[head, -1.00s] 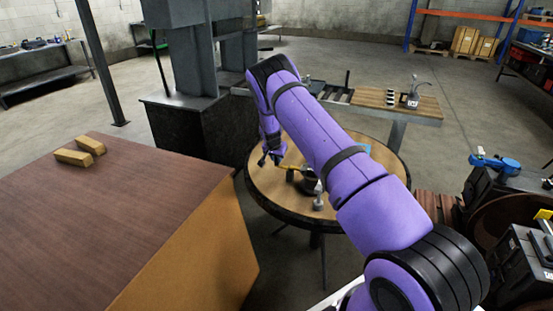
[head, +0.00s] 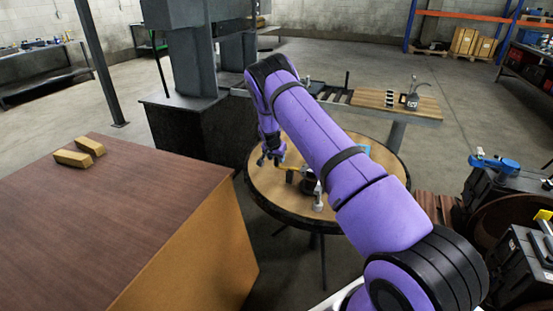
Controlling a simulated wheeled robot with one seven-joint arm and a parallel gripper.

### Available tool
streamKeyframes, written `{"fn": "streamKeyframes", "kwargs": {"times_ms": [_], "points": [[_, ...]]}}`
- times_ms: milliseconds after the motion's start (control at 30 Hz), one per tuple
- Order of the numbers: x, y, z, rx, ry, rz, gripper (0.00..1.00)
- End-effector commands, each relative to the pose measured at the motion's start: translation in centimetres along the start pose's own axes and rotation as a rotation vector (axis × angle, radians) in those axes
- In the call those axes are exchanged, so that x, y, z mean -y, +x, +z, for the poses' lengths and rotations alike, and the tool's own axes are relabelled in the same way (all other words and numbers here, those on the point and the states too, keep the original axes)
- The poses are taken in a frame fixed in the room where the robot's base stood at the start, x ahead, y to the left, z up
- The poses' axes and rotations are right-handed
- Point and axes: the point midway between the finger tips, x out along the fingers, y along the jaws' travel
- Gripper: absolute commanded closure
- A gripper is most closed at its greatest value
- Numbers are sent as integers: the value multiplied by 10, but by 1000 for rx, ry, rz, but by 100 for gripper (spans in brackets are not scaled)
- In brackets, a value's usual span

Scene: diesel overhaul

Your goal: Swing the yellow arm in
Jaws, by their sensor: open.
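The yellow arm (head: 291,168) is a short, thin bar on the round wooden table (head: 277,205). It runs from beside my gripper toward a dark round part (head: 308,184) on the tabletop. My gripper (head: 269,160) hangs at the table's left side, fingers pointing down, at the left end of the yellow arm. It is open. At this size I cannot tell whether its fingers touch the yellow arm. My purple arm covers the right part of the table.
A grey metal fitting (head: 318,196) stands near the table's front. A large brown-topped block (head: 120,220) with two yellow bars (head: 80,152) is at left. A dark press (head: 200,110) stands behind the table. A bench with a wooden top (head: 385,100) is behind right.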

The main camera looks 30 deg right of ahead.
Motion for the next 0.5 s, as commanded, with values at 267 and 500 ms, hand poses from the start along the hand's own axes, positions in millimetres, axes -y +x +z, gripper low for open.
{"fn": "streamKeyframes", "kwargs": {"times_ms": [267, 500], "points": [[1, -48, 0, -1, 0, -2, 53], [0, -87, 0, 0, 0, -1, 53]]}}
